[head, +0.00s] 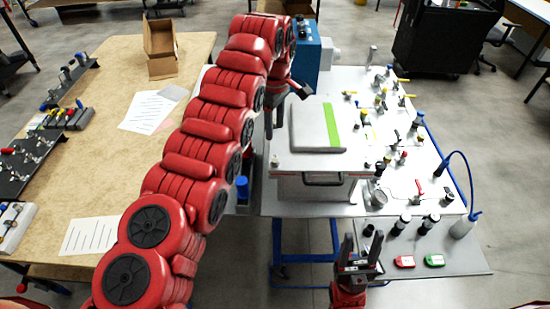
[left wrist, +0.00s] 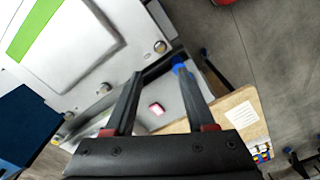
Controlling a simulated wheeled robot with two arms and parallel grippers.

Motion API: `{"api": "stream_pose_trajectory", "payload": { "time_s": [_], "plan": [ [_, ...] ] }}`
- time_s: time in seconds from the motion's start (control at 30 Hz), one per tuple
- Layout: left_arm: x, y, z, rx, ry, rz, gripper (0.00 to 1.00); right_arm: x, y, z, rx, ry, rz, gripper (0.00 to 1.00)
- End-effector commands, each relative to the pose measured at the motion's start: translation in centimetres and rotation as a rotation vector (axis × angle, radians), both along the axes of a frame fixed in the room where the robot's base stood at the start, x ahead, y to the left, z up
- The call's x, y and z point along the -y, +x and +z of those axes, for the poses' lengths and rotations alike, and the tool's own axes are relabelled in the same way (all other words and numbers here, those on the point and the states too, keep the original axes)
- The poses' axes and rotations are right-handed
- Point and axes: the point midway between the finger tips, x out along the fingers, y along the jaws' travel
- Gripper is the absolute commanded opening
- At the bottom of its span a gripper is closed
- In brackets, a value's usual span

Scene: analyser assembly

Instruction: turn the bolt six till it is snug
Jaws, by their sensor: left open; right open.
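A white analyser panel (head: 345,160) carries a raised grey cover (head: 308,128) with a green stripe. Bolt heads show along its edge in the left wrist view: a corner bolt (left wrist: 160,46), a middle bolt (left wrist: 105,88) and another bolt (left wrist: 68,115). In the head view a small bolt (head: 275,160) stands at the panel's left edge. I cannot tell which is bolt six. My left gripper (head: 289,112) is open and empty at the panel's left side; its fingers (left wrist: 160,72) reach toward the panel's edge. My right gripper (head: 360,246) is open and empty in front of the panel.
A wooden table (head: 115,175) with papers and an open cardboard box (head: 160,48) lies left. Valves and fittings crowd the panel's right side.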

Motion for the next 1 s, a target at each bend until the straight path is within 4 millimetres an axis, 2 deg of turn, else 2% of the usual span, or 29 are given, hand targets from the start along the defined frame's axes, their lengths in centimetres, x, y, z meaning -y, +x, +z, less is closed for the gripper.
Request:
{"api": "stream_pose_trajectory", "payload": {
  "time_s": [0.27,0.5,0.63,0.8,1.0],
  "plan": [
    [0.1,-0.2,-3.5,-0.004,-0.006,-0.001,0.55,0.0,0.0,1.5,0.0,0.0,0.0,0.55],
    [0.0,-0.3,-8.4,-0.008,-0.004,-0.001,0.55,0.0,0.0,4.0,0.0,0.0,0.0,0.55],
    [0.1,-0.2,-10.5,-0.006,-0.003,-0.002,0.55,0.0,0.0,4.7,0.0,0.0,0.0,0.55],
    [0.0,-0.1,-11.9,-0.001,-0.004,-0.001,0.55,0.0,0.0,5.1,0.0,0.0,0.0,0.55],
    [0.1,-0.1,-12.4,0.0,-0.004,-0.001,0.55,0.0,0.0,5.1,0.0,0.0,0.0,0.55]
  ]
}}
